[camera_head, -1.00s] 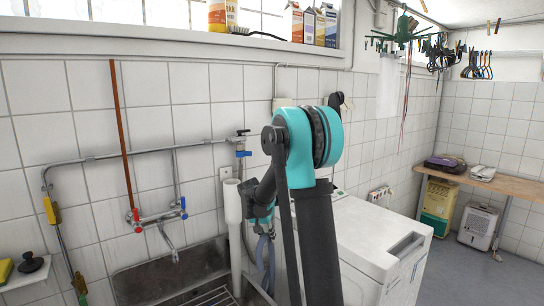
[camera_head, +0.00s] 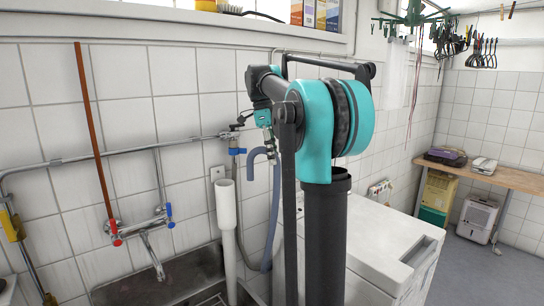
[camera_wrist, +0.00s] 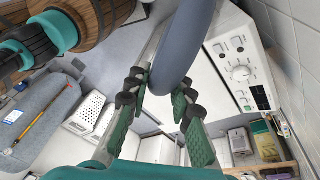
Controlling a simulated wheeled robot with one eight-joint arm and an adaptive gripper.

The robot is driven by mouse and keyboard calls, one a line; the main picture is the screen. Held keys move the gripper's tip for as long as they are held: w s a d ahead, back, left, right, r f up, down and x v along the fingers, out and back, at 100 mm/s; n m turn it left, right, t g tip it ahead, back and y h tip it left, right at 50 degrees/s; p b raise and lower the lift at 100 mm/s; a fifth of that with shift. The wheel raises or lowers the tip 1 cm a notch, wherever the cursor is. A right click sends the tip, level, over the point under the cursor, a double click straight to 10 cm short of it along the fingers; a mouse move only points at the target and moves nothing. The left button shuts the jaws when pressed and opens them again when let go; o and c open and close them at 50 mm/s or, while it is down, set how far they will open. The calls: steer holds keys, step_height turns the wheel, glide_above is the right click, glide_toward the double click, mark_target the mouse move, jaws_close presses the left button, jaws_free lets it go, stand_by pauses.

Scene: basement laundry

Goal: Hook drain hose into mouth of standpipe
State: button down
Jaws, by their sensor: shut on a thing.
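The blue-grey drain hose (camera_head: 275,190) hangs from my gripper (camera_head: 268,143), with its hooked end curving over to the left and opening downward. My gripper is shut on the hose near the hook. In the wrist view the hose (camera_wrist: 186,40) passes between the fingers of my gripper (camera_wrist: 160,92). The white standpipe (camera_head: 227,215) stands upright with its open mouth at the top. The hose's hooked end is above and to the right of that mouth, apart from it. The standpipe cannot be made out in the wrist view.
A white washing machine (camera_head: 385,245) stands to the right, partly behind my arm. A steel sink (camera_head: 165,285) with a wall tap (camera_head: 150,225) lies left of the standpipe. A blue-handled valve (camera_head: 237,151) and pipe run along the tiled wall close behind the hose end.

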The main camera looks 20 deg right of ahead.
steer(key=shift+w+a, duration=3)
steer(key=shift+a, duration=0.9)
step_height(320, 180, down, 10)
